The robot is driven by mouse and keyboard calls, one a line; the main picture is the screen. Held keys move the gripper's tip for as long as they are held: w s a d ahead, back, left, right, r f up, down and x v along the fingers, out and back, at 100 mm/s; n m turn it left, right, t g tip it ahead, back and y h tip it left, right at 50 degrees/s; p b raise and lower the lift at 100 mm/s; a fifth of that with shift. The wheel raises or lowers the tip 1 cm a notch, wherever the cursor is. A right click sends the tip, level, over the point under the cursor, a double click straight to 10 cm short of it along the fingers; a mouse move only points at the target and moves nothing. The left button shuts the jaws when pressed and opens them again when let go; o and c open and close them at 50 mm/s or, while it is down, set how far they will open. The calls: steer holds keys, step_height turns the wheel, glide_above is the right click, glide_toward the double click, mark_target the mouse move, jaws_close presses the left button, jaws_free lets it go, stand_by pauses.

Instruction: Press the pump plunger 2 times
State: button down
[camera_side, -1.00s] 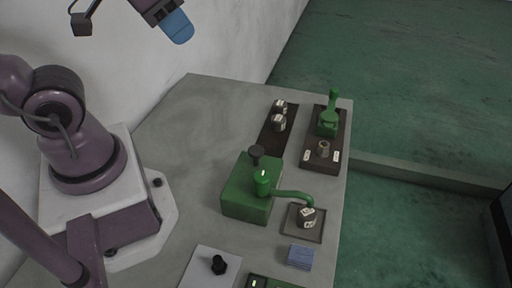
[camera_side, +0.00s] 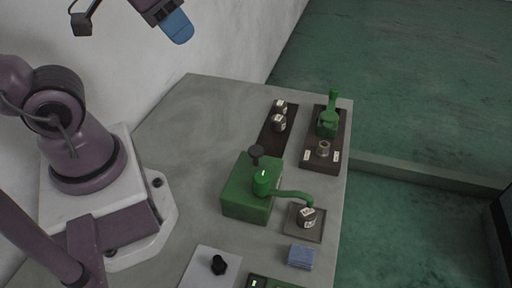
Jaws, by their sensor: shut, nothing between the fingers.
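The green pump (camera_side: 243,197) stands on the grey table. A dark round plunger knob (camera_side: 256,152) stands up at its back, and a green cylinder (camera_side: 262,181) rises from its front. A curved green spout (camera_side: 295,194) reaches right from the cylinder to above a small labelled metal cup (camera_side: 306,217), which stands on a square pad (camera_side: 318,236). My gripper (camera_side: 180,30), with blue fingers, is high at the top of the view, well apart from the pump. It is shut and empty.
Behind the pump, a dark strip (camera_side: 270,138) holds small labelled cups (camera_side: 279,122). A dark board (camera_side: 312,160) carries a green lever device (camera_side: 328,118) and a metal ring (camera_side: 323,149). A blue block (camera_side: 301,256) and a black knob on a plate (camera_side: 218,265) are in front. The table's back left is clear.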

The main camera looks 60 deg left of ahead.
steer(key=shift+a+f, duration=0.1)
steer(key=n+g+h, duration=0.6)
steer(key=n+h, duration=0.3)
steer(key=n, duration=1.7)
glide_above(258, 148)
step_height(258, 148, down, 13)
steer(key=shift+f, duration=4.35)
steer(key=shift+f, duration=0.15)
